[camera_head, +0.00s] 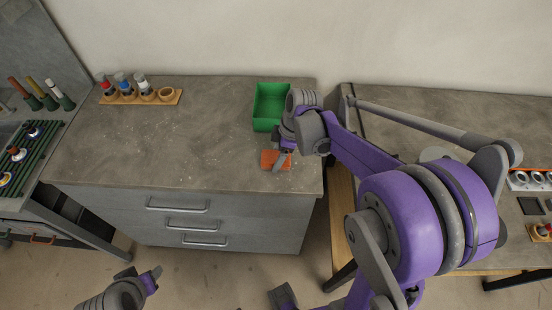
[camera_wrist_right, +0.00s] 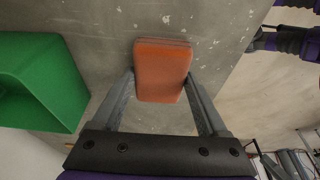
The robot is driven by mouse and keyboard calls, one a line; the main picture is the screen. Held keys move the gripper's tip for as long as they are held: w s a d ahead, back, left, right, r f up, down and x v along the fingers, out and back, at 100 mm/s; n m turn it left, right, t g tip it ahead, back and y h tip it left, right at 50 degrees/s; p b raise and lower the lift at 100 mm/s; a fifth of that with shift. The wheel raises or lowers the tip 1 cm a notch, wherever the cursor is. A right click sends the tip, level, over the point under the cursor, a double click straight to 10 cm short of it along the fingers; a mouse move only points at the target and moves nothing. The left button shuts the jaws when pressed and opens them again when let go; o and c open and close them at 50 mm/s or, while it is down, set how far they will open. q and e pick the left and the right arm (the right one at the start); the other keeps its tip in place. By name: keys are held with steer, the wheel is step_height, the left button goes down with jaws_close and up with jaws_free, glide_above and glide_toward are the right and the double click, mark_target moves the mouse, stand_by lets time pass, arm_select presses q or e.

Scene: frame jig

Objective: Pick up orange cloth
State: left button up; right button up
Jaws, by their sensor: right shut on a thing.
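The orange cloth (camera_head: 269,159) is a small folded block on the grey counter top, near its front right part. In the right wrist view the orange cloth (camera_wrist_right: 162,68) sits between the two fingertips, with a finger against each side. My right gripper (camera_head: 282,157) is down at the counter and shut on the cloth; it also shows in the right wrist view (camera_wrist_right: 161,80). The head view does not show a gap under the cloth. My left gripper (camera_head: 151,279) is low in front of the drawers, away from the cloth, and its jaws are unclear.
A green open bin (camera_head: 265,124) stands just behind my right gripper; it is at the left in the right wrist view (camera_wrist_right: 80,95). A wooden rack (camera_head: 127,98) with several capped bottles is at the counter's back left. The counter's middle is clear.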

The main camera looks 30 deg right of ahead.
steer(key=shift+r, duration=0.6)
step_height(320, 180, up, 9)
steer(key=p, duration=0.1)
steer(key=shift+r, duration=0.15)
